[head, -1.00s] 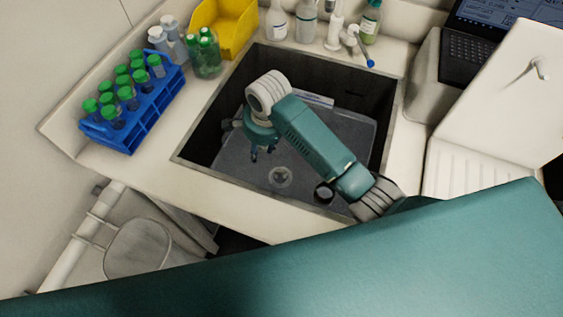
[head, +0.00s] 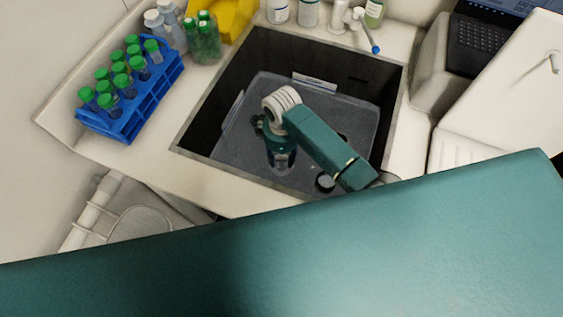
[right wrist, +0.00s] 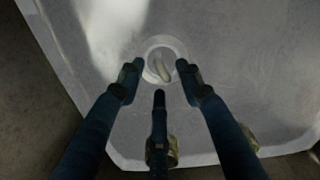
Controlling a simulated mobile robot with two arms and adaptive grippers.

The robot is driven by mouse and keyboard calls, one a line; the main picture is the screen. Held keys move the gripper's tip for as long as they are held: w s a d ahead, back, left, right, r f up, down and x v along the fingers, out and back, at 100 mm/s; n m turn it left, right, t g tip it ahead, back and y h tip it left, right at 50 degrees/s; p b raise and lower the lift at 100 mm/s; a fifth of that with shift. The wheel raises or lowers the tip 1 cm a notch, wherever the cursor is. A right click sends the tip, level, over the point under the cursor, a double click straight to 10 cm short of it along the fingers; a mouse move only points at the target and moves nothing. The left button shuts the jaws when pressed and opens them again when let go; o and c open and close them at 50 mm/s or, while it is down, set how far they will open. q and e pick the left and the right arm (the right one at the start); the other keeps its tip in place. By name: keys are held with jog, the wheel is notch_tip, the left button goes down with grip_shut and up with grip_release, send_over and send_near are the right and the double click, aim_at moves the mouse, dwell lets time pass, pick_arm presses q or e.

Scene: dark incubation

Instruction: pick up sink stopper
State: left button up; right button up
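The sink stopper (right wrist: 160,64) shows in the right wrist view as a pale ring with an oblong raised piece in it, on a light grey surface. My right gripper (right wrist: 160,80) has three dark fingers, spread apart and empty. The stopper appears just beyond the fingertips, between the two side fingers; I see no contact. In the head view my right gripper (head: 280,158) reaches down into the sink (head: 222,108), and the stopper is mostly hidden under it. My left gripper is not in view.
A grey basin (head: 352,118) with a white label lies inside the sink; its walls surround my right arm. A blue rack (head: 140,115) of green-capped tubes and green-capped bottles (head: 204,42) stand left. A faucet (head: 366,38) and bottles line the back. A laptop (head: 490,35) is at right.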

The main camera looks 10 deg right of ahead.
jog(key=shift+f, duration=1.45)
grip_shut()
